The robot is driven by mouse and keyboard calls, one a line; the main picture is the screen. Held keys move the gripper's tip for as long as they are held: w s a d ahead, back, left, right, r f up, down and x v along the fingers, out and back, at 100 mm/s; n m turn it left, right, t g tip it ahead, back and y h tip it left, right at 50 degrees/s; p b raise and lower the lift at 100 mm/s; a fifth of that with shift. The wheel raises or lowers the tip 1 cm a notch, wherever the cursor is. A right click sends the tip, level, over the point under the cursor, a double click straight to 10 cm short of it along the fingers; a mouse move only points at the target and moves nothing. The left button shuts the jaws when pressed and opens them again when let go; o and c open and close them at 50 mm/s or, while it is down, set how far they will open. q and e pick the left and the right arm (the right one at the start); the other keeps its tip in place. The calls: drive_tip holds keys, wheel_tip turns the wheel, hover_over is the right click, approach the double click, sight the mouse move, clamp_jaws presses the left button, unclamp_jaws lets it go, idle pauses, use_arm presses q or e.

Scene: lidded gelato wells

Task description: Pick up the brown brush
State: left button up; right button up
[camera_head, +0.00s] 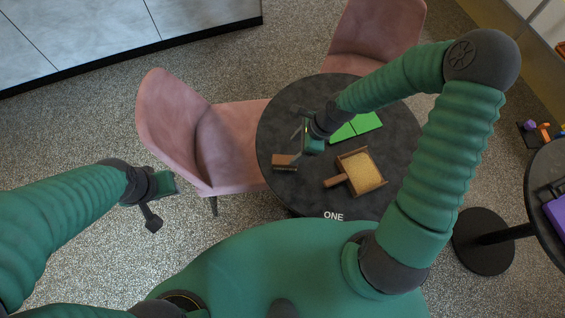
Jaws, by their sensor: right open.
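A small brown block-like object (284,162), which looks like the brown brush, lies on the left part of the round dark table (283,111). My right gripper (297,143) is open above the table, with its fingers pointing left. Its lower finger is close to the brush's right end; I cannot tell whether they touch. Nothing shows between its fingers. My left gripper (153,215) hangs over the floor, left of the table and well away from the brush. I cannot make out its finger opening.
A brown-framed pan with a handle and a tan, grainy inside (361,169) lies right of the brush. Bright green pieces (366,122) lie behind it. A pink chair (180,130) stands close at the table's left. Another table (548,170) is at the far right.

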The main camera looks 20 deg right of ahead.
sight(286, 159)
drive_tip(key=x, duration=0.2)
drive_tip(key=d+x, duration=0.1)
drive_tip(key=x, duration=0.5)
drive_tip(key=shift+w+d+f, duration=0.15)
drive_tip(key=shift+d+f, duration=0.15)
drive_tip(key=shift+f, duration=0.1)
drive_tip(key=x, duration=0.5)
drive_tip(key=shift+a, duration=0.1)
drive_tip(key=shift+d+r, duration=0.1)
drive_tip(key=shift+d, duration=0.2)
drive_tip(key=c, duration=0.6)
drive_tip(key=shift+a, duration=0.2)
clamp_jaws()
